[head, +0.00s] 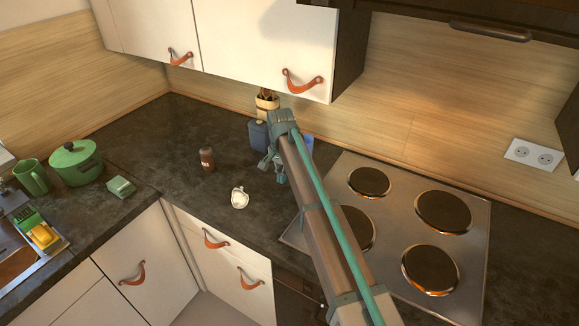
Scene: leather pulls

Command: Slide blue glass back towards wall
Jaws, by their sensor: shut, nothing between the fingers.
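The blue glass (307,143) is partly hidden behind my arm, near the wooden back wall, just behind the stove's left corner. Only a bright blue strip of it shows to the right of the arm. My gripper (270,164) is over the dark counter to the left of the glass, pointing down, shut and empty. Whether it touches anything is hard to tell at this size.
A blue-grey container (258,136) and a pot with utensils (267,103) stand behind my gripper. A brown bottle (207,159) and white cup (239,198) stand to the left. The stove (400,205) lies right; wall cabinets (265,45) overhang the counter.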

